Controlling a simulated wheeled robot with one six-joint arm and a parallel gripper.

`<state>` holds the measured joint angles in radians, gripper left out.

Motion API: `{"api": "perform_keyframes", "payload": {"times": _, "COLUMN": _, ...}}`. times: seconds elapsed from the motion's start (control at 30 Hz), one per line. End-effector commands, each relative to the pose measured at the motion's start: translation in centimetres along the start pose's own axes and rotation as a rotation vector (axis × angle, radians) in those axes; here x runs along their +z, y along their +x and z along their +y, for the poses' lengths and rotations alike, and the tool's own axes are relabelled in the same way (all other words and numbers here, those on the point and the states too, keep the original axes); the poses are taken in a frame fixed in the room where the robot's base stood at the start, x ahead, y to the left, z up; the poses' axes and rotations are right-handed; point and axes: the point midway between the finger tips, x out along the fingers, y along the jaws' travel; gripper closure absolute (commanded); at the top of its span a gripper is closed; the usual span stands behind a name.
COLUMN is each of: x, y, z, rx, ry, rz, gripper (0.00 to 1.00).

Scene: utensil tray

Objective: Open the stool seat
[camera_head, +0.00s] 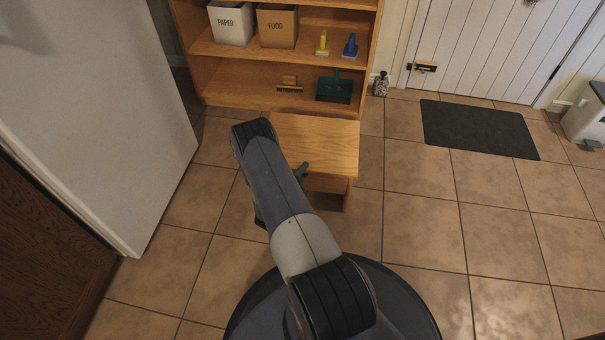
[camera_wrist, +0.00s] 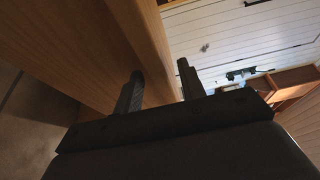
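The wooden stool (camera_head: 335,150) stands on the tiles in front of the shelf, its seat lying flat. My arm passes over its left part in the head view. A dark finger of my gripper (camera_head: 303,171) shows by the seat's front edge; the rest is hidden behind my arm. In the wrist view my gripper (camera_wrist: 160,68) has its two fingers apart. The edge of a wooden board, likely the stool seat (camera_wrist: 152,45), runs between them. I cannot tell whether either finger touches the wood.
The wooden shelf (camera_head: 222,89) stands close behind the stool, with bins, brushes and a dustpan on it. A white cabinet or appliance (camera_head: 95,110) is at the left. Tiled floor is open at the right, with a dark mat (camera_head: 478,129) by the door.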

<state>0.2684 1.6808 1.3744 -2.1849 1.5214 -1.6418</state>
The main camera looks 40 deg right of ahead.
Motion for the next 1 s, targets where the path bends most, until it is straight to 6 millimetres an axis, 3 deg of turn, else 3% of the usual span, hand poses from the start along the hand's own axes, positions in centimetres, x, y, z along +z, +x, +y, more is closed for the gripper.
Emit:
{"api": "perform_keyframes", "payload": {"times": 0.07, "x": 0.01, "y": -0.02, "z": 0.00, "rx": 0.000, "ry": 0.000, "rz": 0.000, "gripper": 0.63}}
{"api": "perform_keyframes", "payload": {"times": 0.5, "x": 0.01, "y": -0.04, "z": 0.02, "rx": 0.000, "ry": 0.000, "rz": 0.000, "gripper": 0.99}}
{"api": "perform_keyframes", "payload": {"times": 1.0, "x": 0.09, "y": -0.23, "z": -0.44, "rx": 0.009, "ry": -0.003, "rz": -0.001, "gripper": 1.00}}
